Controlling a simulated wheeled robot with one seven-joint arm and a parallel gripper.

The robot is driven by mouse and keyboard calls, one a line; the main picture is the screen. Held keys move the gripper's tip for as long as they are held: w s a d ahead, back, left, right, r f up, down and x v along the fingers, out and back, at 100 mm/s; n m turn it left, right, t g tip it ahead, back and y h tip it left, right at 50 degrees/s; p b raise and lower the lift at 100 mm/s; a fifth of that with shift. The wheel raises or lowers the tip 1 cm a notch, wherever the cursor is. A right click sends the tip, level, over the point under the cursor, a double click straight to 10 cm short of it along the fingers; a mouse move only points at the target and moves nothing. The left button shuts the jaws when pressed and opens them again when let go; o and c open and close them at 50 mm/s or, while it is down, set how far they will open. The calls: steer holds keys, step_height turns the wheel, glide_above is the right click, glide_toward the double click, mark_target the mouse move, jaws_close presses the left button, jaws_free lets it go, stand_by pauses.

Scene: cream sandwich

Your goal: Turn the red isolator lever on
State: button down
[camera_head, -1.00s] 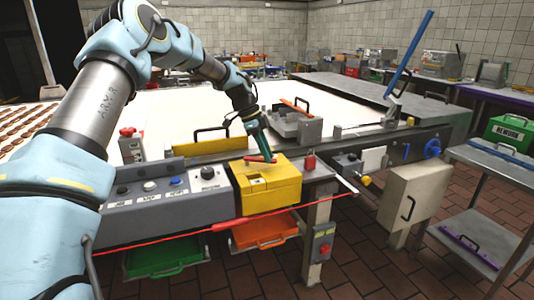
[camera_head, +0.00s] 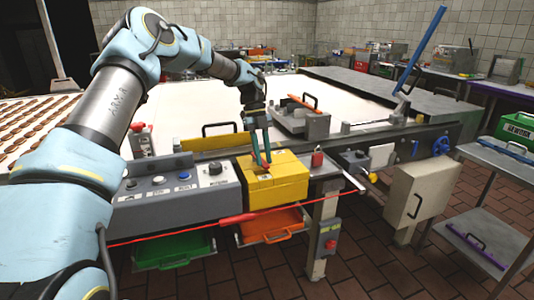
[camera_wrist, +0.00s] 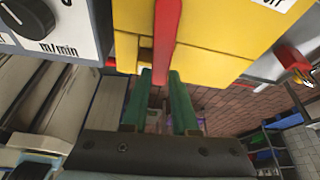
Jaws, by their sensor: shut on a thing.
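The yellow isolator box (camera_head: 288,184) sits at the right end of the grey control panel on the machine's front edge. Its red lever (camera_head: 257,157) stands up from the top between my fingers. My gripper (camera_head: 261,160) reaches down from above, with teal fingers shut on the lever. In the wrist view, the red lever (camera_wrist: 166,40) crosses the yellow box (camera_wrist: 212,38) and runs down between the green fingertips of my gripper (camera_wrist: 164,88). The fingers hide part of the lever, and the label on the box is only partly readable.
The grey control panel (camera_head: 170,203) with knobs and buttons is just left of the box. A red padlock-like item (camera_head: 317,159) is close on its right. A red cord (camera_head: 180,233) runs along the front. Green (camera_head: 173,250) and orange (camera_head: 272,226) trays hang below.

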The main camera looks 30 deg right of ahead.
steer(key=shift+a+m+y, duration=0.3)
steer(key=shift+a+m, duration=0.15)
steer(key=shift+m, duration=0.35)
steer(key=c, duration=0.7)
jaws_free()
steer(key=b+v, duration=0.2)
steer(key=v, duration=0.9)
steer(key=shift+a, duration=0.1)
